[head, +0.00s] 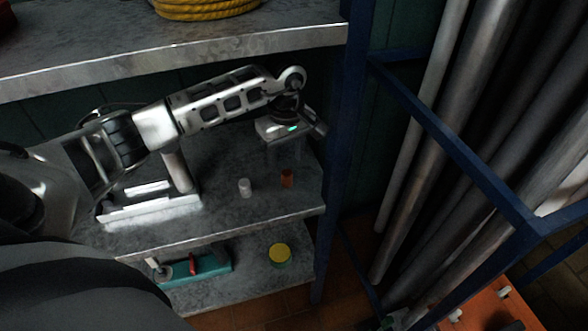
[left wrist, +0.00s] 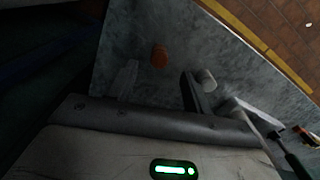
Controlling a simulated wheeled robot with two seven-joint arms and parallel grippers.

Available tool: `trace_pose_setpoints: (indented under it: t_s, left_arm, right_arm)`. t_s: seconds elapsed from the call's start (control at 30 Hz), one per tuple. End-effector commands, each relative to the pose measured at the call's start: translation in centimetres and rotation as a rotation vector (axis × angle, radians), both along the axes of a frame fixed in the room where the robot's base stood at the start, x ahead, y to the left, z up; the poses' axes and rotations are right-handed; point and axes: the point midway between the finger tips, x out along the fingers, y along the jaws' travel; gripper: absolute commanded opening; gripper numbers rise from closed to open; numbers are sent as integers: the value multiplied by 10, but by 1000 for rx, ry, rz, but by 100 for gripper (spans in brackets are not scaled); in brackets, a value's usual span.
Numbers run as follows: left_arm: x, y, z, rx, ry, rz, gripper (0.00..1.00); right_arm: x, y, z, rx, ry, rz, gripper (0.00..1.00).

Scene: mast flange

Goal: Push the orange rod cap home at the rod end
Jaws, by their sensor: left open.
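The small orange cap (head: 287,178) stands on the middle shelf near its right front edge. It also shows in the left wrist view (left wrist: 159,56), in line with the space between the fingers. My left gripper (head: 286,156) is open and points down just above and behind the cap. Its fingers (left wrist: 158,82) are apart and hold nothing; I cannot tell whether either touches the cap. A light metal stand (head: 150,207) with an upright post (head: 179,172) is to the left, partly behind my arm. I cannot make out the rod end. My right gripper is out of view.
A small pale cylinder (head: 244,187) stands left of the orange cap. A blue upright (head: 338,150) closes the shelf's right side. The upper shelf (head: 200,52) overhangs the arm. The lower shelf holds a teal tool (head: 210,264) and a yellow-topped tin (head: 280,253).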

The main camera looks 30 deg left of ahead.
Motion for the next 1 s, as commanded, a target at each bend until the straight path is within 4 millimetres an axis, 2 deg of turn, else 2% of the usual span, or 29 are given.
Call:
trace_pose_setpoints:
  t_s: [0.43, 0.57, 0.77, 0.93, 1.0]
  left_arm:
    - [3, -1, -59, -7, 3, 0, 50]
    - [4, 0, -66, -6, 1, 0, 50]
    - [4, 0, -66, -7, 0, 0, 50]
    - [4, 0, -66, -7, 0, 0, 3]
    - [4, 0, -66, -7, 0, 0, 3]
  right_arm:
    - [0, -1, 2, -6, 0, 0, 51]
    - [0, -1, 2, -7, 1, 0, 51]
    - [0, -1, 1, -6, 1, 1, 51]
    - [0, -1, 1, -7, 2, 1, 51]
    - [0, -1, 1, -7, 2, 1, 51]
